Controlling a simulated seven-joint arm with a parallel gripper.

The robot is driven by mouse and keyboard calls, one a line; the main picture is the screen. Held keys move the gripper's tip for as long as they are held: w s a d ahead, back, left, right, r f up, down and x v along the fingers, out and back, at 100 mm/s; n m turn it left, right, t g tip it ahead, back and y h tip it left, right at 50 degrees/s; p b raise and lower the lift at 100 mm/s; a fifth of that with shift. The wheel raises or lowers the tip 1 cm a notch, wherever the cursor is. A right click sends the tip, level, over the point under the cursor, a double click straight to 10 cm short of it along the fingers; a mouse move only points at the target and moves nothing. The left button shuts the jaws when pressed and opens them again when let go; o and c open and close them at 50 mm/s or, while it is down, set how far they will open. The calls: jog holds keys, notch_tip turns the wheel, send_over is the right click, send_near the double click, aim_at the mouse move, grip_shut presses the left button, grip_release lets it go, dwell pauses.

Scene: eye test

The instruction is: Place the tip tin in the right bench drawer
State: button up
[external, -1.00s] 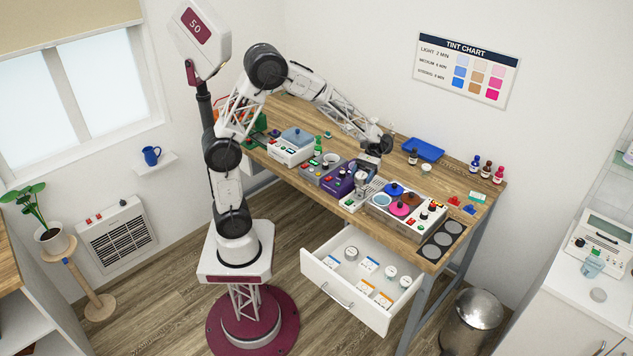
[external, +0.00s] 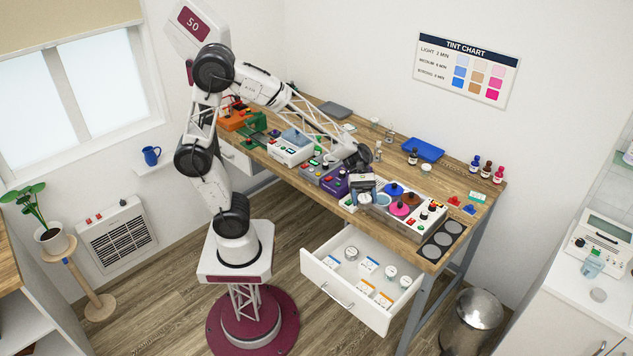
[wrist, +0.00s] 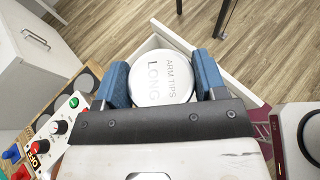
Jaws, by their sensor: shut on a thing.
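My gripper (external: 362,196) is shut on a round tin. In the wrist view the white tin lid (wrist: 162,84), lettered "ARM TIPS LONG", sits between the two blue fingers. In the external view the gripper is near the bench's front edge, by the purple unit; the tin is hard to make out there. The right bench drawer (external: 343,296) is pulled open, below and in front of the gripper. It holds several small round tins and labelled boxes, with bare floor between them. In the wrist view, the drawer's white rim (wrist: 172,36) shows behind the tin, which hides most of its inside.
The bench (external: 385,150) carries a purple unit (external: 334,184), a white control panel (external: 432,217) with coloured pots, a blue tray (external: 423,149) and small bottles. A metal bin (external: 470,320) stands right of the drawer. The space above the drawer looks clear.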

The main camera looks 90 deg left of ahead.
jog(key=s+d+r+n+t, duration=0.2)
jog(key=d+n+t, duration=0.1)
jog(key=d, duration=0.4)
jog(key=y, duration=0.1)
send_over(352, 283)
notch_tip(352, 283, down, 25)
jog(key=shift+t, duration=0.4)
jog(key=shift+s+f+n, duration=0.1)
jog(key=shift+n, duration=0.2)
jog(key=shift+f, duration=2.85)
jog(key=shift+f, duration=2.05)
jog(key=shift+f, duration=0.6)
